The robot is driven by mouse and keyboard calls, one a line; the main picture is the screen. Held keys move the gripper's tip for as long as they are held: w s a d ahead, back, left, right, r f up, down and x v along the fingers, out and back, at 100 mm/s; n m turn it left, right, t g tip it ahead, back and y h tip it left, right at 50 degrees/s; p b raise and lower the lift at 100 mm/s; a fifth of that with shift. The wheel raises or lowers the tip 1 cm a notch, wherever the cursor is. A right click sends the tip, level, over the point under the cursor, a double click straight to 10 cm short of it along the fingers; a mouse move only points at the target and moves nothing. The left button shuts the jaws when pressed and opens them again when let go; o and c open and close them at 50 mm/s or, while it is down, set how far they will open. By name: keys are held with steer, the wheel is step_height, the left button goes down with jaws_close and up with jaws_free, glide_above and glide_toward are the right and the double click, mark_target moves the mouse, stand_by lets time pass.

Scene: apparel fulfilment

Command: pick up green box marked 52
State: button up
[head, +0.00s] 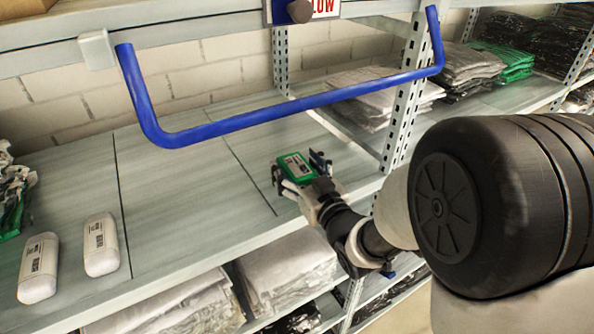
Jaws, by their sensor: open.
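A small green box (296,168) with a pale label shows on the middle shelf, right of centre. The print on its label is too small to read. My gripper (299,172) is at the box, with its dark fingers open on either side of it. I cannot tell whether the fingers touch the box, or whether the box rests on the shelf. The gripper hides the near end of the box.
A blue bar (290,107) spans above the shelf (190,190). A metal upright (405,90) stands right of the gripper. Two white rounded items (100,245) (38,268) lie at left. Folded clothing (375,95) lies behind the upright. The shelf's middle is clear.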

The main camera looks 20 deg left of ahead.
steer(key=shift+d, duration=0.1)
steer(key=shift+c, duration=0.2)
steer(key=c, duration=1.1)
steer(key=shift+r, duration=0.15)
